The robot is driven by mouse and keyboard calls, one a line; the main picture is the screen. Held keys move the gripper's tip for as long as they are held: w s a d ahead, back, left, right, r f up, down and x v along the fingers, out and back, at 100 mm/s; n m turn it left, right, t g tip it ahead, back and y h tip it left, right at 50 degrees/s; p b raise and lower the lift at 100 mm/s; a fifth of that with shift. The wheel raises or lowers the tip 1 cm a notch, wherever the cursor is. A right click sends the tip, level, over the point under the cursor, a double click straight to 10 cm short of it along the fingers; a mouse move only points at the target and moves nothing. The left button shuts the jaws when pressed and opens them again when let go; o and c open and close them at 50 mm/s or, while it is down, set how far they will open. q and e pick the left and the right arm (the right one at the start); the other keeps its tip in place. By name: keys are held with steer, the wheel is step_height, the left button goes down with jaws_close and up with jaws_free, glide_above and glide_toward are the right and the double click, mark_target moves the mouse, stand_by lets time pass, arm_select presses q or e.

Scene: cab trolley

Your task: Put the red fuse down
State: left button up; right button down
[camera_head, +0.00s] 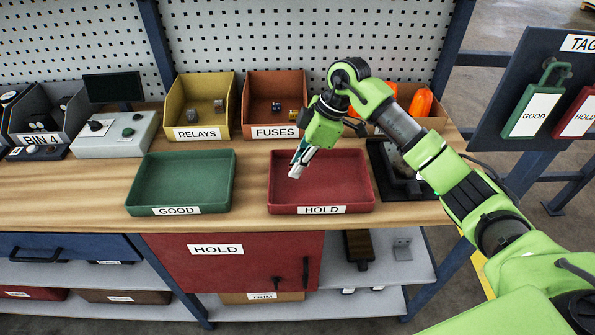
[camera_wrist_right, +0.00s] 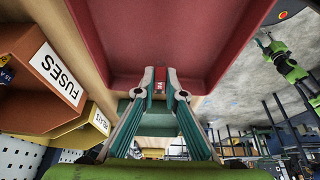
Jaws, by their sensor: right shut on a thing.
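My right gripper (camera_head: 297,170) reaches down over the red HOLD tray (camera_head: 320,209) from the right. In the right wrist view my right gripper (camera_wrist_right: 160,76) is shut on the red fuse (camera_wrist_right: 160,71), a small red piece with a pale part between the fingertips. The red HOLD tray also fills the upper part of the right wrist view (camera_wrist_right: 165,22). The fuse is too small to make out in the head view. I cannot tell whether it touches the tray floor. My left gripper is not in view.
An empty green GOOD tray (camera_head: 182,180) stands left of the red tray. Behind are a yellow RELAYS bin (camera_head: 205,90) and an orange FUSES bin (camera_head: 275,90) with a few parts. A dark fixture (camera_head: 398,172) sits close on the right.

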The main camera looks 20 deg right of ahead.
step_height(320, 180, down, 2)
steer(key=shift+s+f+p, duration=0.1)
steer(key=shift+f+p, duration=0.1)
steer(key=shift+p, duration=0.3)
steer(key=shift+f, duration=0.25)
steer(key=shift+f, duration=0.1)
steer(key=c, duration=2.1)
jaws_free()
